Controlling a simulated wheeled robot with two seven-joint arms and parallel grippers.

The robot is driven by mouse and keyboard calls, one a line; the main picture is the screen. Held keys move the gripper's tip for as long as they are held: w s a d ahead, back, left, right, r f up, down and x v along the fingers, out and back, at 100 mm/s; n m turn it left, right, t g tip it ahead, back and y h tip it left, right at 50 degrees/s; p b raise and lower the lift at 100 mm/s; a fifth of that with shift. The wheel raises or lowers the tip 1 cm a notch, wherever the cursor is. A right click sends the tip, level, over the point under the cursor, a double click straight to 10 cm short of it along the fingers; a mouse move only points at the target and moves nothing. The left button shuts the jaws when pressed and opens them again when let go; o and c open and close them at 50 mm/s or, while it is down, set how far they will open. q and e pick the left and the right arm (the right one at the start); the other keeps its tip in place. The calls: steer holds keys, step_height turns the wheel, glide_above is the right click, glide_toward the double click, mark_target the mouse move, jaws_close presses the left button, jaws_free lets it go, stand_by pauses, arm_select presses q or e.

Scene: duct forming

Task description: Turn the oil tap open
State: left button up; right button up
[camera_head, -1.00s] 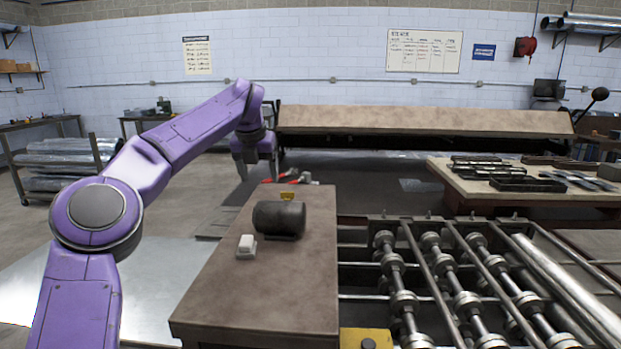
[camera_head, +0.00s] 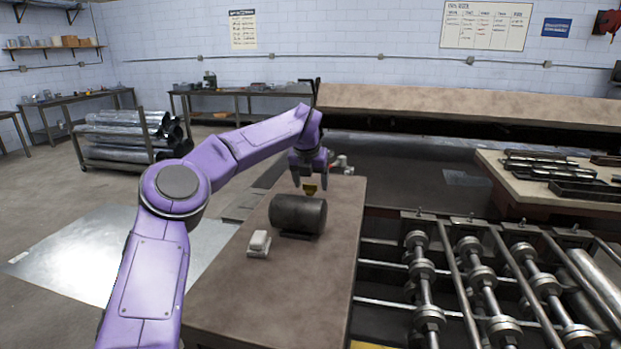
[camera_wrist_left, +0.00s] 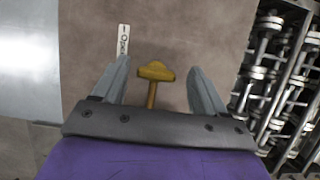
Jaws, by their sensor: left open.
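The oil tap has a small yellow T-shaped handle (camera_head: 310,189) near the far end of the brown bench top. In the left wrist view the same yellow handle (camera_wrist_left: 155,73) lies between my spread fingers, with visible gaps on both sides. A white label reading "Open" (camera_wrist_left: 123,42) lies up and left of it there. My left gripper (camera_head: 310,183) is open, pointing down over the handle, apparently not touching it. The height between fingertips and handle is hard to judge. My right gripper is in neither view.
A dark cylinder (camera_head: 298,215) and a small white block (camera_head: 259,243) stand on the bench (camera_head: 270,300) nearer than the tap. A roller machine (camera_head: 425,285) adjoins the bench on the right. The bench's near part is clear.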

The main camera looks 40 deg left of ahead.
arm_select(q)
steer(key=shift+w+a+f, duration=0.1)
steer(key=shift+w+f, duration=0.2)
steer(key=shift+s+r, duration=0.2)
steer(key=shift+s, duration=0.25)
steer(key=shift+s+r, duration=0.15)
steer(key=shift+s, duration=0.1)
steer(key=c, duration=1.1)
steer(key=shift+o, duration=0.2)
